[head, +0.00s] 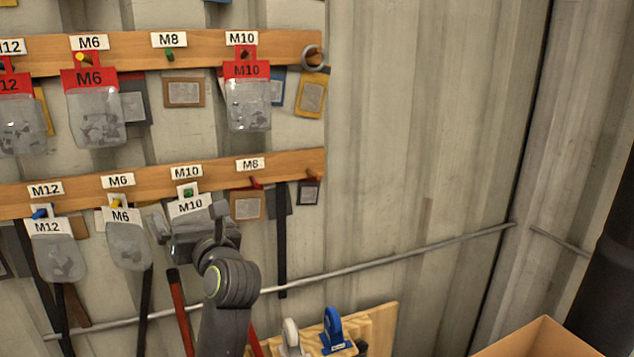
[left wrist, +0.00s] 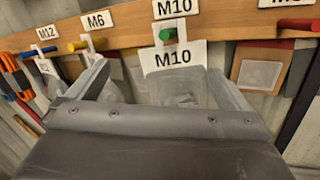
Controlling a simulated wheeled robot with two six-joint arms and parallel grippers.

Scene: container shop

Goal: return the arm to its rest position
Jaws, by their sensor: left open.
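My left gripper (head: 192,222) is in front of the lower peg rail in the head view, its arm coming up from below. In the left wrist view its two fingers (left wrist: 165,88) are spread apart, one on each side of a clear bag with a white M10 header (left wrist: 172,56). That bag hangs on a green peg (left wrist: 168,34) under the M10 label. In the head view the M10 header (head: 190,205) shows above the gripper, which hides the bag's lower part. I cannot tell whether the fingers touch the bag. My right gripper is not in view.
White-header M6 (head: 127,245) and M12 (head: 59,257) bags hang left of the gripper. Red-header bags, M6 (head: 95,110) and M10 (head: 247,100), hang on the upper rail (head: 205,42). A metal pipe (head: 400,255) crosses the wall. A cardboard box (head: 540,340) stands lower right.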

